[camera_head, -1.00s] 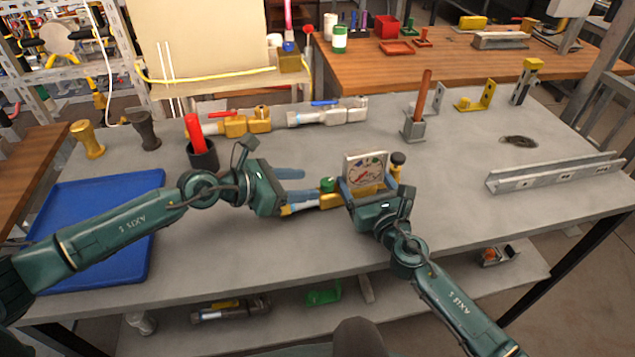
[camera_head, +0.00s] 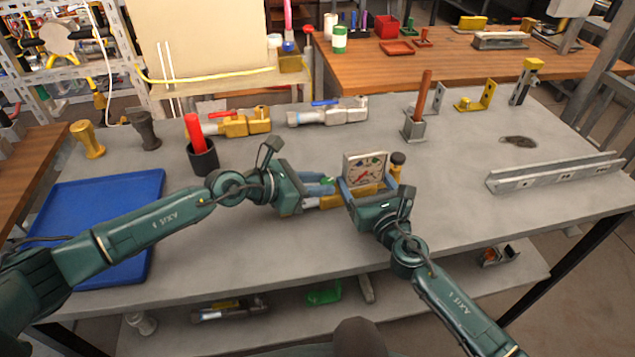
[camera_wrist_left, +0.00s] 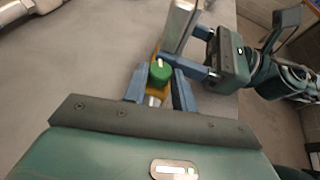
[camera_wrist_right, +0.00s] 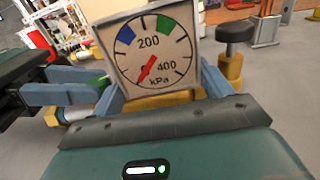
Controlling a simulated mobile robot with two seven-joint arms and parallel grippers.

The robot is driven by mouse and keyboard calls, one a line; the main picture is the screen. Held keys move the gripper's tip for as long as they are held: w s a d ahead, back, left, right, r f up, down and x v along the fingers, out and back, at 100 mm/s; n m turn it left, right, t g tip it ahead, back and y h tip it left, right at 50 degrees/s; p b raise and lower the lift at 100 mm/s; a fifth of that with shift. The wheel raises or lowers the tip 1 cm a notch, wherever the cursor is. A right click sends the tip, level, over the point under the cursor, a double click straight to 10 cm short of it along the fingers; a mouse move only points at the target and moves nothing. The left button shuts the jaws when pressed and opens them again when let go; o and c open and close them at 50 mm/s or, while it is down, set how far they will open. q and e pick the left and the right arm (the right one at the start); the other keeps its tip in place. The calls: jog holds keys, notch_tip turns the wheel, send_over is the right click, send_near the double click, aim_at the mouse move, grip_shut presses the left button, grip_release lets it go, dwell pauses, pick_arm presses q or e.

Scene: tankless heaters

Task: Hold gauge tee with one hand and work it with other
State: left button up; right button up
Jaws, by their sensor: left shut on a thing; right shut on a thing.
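The gauge tee has a brass-yellow body (camera_head: 366,190), a square dial (camera_head: 365,167), a black knob (camera_head: 397,159) on its right and a green knob (camera_wrist_left: 160,73) on its left. My right gripper (camera_head: 368,188) is shut on the body below the dial. My left gripper (camera_head: 328,188) is shut on the green knob, with a finger on each side of it in the left wrist view. In the right wrist view the dial (camera_wrist_right: 150,45) reads in kPa, with blue and green bands; its red needle points down and left. The fingers partly hide the body and green knob.
A blue tray (camera_head: 105,205) lies at the left of the grey bench. Behind stand a dark cup with a red item (camera_head: 203,158), a yellow valve with a red handle (camera_head: 240,123) and a silver one with a blue handle (camera_head: 330,113). The bench's front is clear.

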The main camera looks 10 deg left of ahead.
pick_arm(q)
jog(key=c, duration=0.4)
jog(key=shift+o, duration=0.2)
jog(key=shift+a+f, duration=0.1)
jog(key=shift+w+m+g, duration=0.1)
jog(key=shift+m+g, duration=0.2)
jog(key=shift+w+a+m+g+h, duration=0.1)
jog(key=shift+w+m+g+h, duration=0.1)
jog(key=shift+m+g+h, duration=0.8)
jog(key=shift+g+y, duration=0.3)
jog(key=o, duration=1)
